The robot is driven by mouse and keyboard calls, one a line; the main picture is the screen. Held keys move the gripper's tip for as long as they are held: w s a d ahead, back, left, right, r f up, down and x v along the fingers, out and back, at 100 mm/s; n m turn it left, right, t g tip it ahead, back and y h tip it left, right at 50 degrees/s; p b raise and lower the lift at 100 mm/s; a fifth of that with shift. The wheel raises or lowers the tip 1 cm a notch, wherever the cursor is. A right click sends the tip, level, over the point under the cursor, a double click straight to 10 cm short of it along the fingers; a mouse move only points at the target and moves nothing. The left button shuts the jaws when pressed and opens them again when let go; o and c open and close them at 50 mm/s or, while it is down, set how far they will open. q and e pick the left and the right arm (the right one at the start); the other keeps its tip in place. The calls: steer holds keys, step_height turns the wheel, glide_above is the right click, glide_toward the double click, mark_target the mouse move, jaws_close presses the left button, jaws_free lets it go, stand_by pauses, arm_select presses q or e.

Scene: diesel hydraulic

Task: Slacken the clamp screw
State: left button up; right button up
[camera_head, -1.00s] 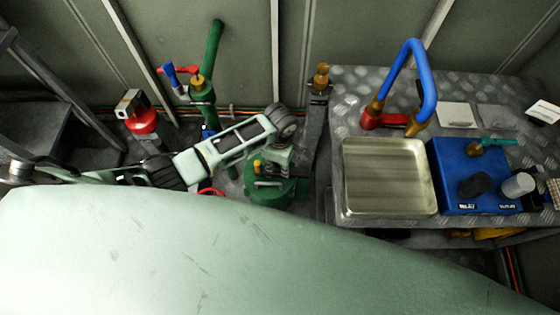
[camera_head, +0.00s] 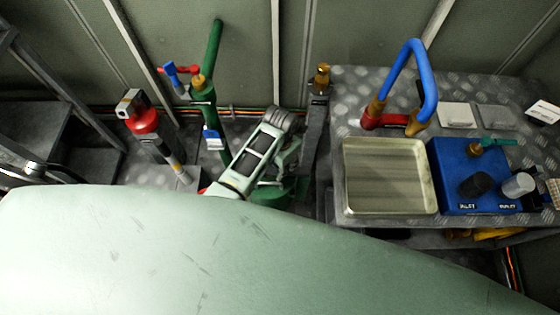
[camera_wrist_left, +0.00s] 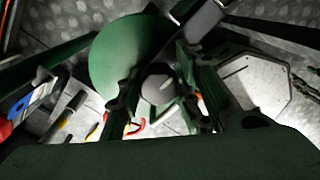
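I cannot make out the clamp screw for certain in either view. In the left wrist view my left gripper (camera_wrist_left: 157,105) has its two dark green fingers spread apart. A grey rounded knob (camera_wrist_left: 158,86) shows between the fingers; I cannot tell whether they touch it. A green round body (camera_wrist_left: 122,58) lies beyond it. In the head view my pale green left arm crosses the middle, and its gripper is hidden from sight. A green base (camera_head: 288,190) shows partly behind that arm. My right gripper is in neither view.
A checker-plate bench at right carries a metal tray (camera_head: 388,180), a blue box (camera_head: 470,178) and a blue bent pipe (camera_head: 412,62). A green post (camera_head: 212,50) with red and blue handles and a red-topped cylinder (camera_head: 143,122) stand left of my arm. Wall panels close the back.

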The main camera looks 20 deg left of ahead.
arm_select(q)
steer(key=shift+o, duration=0.4)
steer(key=shift+s+d+f, duration=0.1)
steer(key=shift+s+d, duration=0.1)
steer(key=shift+d, duration=0.05)
steer(key=shift+w+a+m, duration=0.15)
steer(key=shift+m, duration=0.15)
steer(key=m, duration=0.5)
steer(key=shift+a, duration=0.1)
steer(key=m, duration=0.5)
steer(key=shift+w, duration=0.1)
steer(key=m, duration=0.8)
steer(key=shift+a, duration=0.1)
steer(key=m, duration=0.6)
steer(key=shift+m, duration=0.4)
steer(key=shift+c, duration=0.4)
